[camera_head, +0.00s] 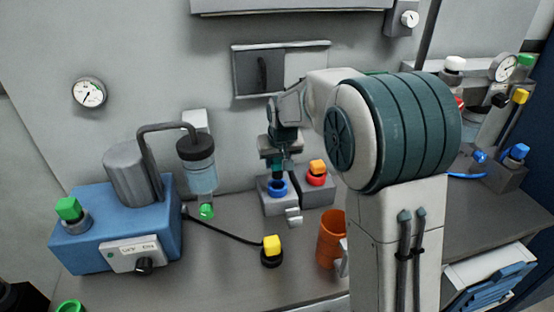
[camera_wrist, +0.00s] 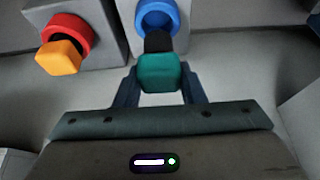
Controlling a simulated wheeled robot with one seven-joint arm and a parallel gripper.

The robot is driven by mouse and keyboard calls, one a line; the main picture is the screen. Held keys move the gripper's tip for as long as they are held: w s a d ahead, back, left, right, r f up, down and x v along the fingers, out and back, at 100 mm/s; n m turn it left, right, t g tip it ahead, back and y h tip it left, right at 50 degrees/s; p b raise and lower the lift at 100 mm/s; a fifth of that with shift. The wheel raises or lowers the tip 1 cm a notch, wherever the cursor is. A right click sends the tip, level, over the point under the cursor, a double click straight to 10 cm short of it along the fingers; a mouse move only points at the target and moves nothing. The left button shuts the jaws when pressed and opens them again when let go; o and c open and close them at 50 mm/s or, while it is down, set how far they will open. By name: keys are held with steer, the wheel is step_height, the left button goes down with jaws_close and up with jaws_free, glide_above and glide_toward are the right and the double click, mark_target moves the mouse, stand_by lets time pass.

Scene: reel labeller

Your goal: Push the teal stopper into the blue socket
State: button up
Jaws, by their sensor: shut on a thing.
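The teal stopper (camera_wrist: 160,73) is held between the fingers of my gripper (camera_wrist: 160,88) in the wrist view. Its black end points toward the blue socket (camera_wrist: 157,14). In the head view, the blue socket (camera_head: 277,188) sits on a grey block, and my gripper (camera_head: 278,165) is just above it. The stopper's black end overlaps the socket's near rim in the wrist view. I cannot tell whether it touches or has entered the opening. The stopper is mostly hidden by the gripper in the head view.
A red socket with an orange stopper (camera_head: 317,168) stands right beside the blue one. A yellow-topped plug (camera_head: 271,246) with a black cable lies in front. An orange cup (camera_head: 331,240) stands to the right, and a blue pump unit (camera_head: 120,225) at left.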

mark_target(279, 177)
steer(key=shift+f+b, duration=1.9)
steer(key=shift+f, duration=0.6)
steer(key=shift+s+f+b, duration=0.1)
steer(key=shift+f+b, duration=0.35)
steer(key=shift+b, duration=0.1)
stand_by(0.6)
steer(key=o, duration=1)
steer(key=shift+o, duration=0.2)
steer(key=shift+a, duration=0.15)
steer(key=shift+d+f, duration=0.1)
steer(key=shift+d, duration=0.25)
steer(key=shift+s, duration=0.1)
steer(key=shift+d+r, duration=0.2)
steer(key=shift+r, duration=0.25)
steer(key=a+v, duration=0.1)
steer(key=v, duration=1.2)
steer(key=shift+r, duration=0.2)
